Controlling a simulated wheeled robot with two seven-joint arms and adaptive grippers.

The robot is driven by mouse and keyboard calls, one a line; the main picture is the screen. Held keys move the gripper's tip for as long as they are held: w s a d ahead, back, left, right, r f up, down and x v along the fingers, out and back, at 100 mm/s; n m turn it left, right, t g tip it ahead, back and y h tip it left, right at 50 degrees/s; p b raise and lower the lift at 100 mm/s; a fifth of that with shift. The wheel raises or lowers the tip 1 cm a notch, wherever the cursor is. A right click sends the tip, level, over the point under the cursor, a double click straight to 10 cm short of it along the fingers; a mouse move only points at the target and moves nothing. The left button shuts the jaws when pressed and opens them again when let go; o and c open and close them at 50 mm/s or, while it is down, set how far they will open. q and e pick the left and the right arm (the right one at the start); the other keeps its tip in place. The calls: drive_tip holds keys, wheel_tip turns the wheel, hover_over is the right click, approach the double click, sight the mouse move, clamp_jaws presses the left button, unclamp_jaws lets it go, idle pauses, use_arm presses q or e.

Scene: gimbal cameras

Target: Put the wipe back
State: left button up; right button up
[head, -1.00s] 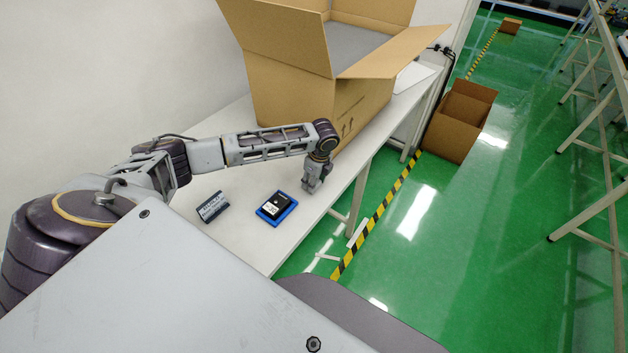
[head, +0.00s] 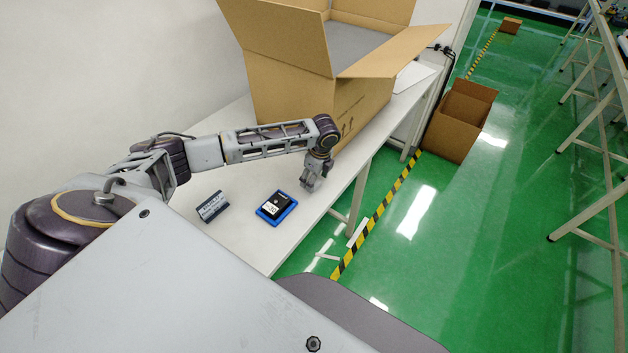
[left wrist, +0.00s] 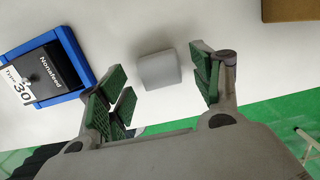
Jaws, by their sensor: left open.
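A small pale grey block (left wrist: 159,70), which looks like the wipe, lies on the white table in the left wrist view. My left gripper (head: 311,186) is open and points down close to the table's right edge. In the left wrist view its green-padded fingers stand apart on either side of the block's near side, with nothing gripped. The block is not discernible in the head view. A blue tray (head: 290,211) with a black device labelled "Nonafeed Type 30" (left wrist: 40,72) lies left of the gripper. My right gripper is out of view.
A dark grey labelled box (head: 212,206) lies left of the blue tray. A large open cardboard box (head: 290,95) stands on the table behind my left arm. The table (head: 240,240) is clear in front. Another carton (head: 460,120) sits on the green floor.

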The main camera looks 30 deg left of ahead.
sight(318, 184)
use_arm(q)
wheel_tip(318, 184, up, 11)
drive_tip(key=d, duration=0.1)
drive_tip(key=shift+d+f+b, duration=0.2)
drive_tip(key=shift+d+b, duration=0.1)
drive_tip(key=shift+b, duration=0.15)
drive_tip(key=shift+s, duration=0.1)
idle(0.6)
